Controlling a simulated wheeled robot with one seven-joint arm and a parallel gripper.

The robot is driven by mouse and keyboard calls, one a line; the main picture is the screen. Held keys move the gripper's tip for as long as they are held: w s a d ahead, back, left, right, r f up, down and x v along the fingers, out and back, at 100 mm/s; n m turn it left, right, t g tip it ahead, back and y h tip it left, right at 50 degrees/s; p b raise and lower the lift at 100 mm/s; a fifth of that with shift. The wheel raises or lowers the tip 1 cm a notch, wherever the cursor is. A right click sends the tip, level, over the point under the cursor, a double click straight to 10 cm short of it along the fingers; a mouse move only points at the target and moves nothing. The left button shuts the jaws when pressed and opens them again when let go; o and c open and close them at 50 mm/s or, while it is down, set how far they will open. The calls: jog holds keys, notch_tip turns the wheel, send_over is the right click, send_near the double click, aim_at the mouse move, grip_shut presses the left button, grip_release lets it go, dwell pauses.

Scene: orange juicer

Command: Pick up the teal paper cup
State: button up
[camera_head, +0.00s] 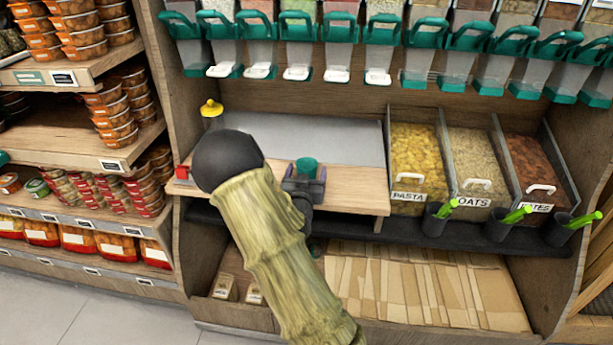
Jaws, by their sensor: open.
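The teal paper cup (306,167) stands on the wooden counter in the middle of the view, and only its upper part shows. My gripper (305,174) is right at the cup, on the near side. Its two dark fingers appear to the left and right of the cup, apart from each other. The gripper body hides the cup's lower part. I cannot tell whether the fingers touch it.
The wooden counter (358,188) has free room right of the cup. A grey panel (335,138) lies behind. A yellow-topped dispenser (211,110) and a small red object (182,173) are at the left. Bins of pasta (418,160) and oats (475,165) stand right. Teal-handled dispensers (340,30) hang above.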

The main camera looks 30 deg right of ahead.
jog(key=shift+x, duration=1.2)
jog(key=c, duration=1)
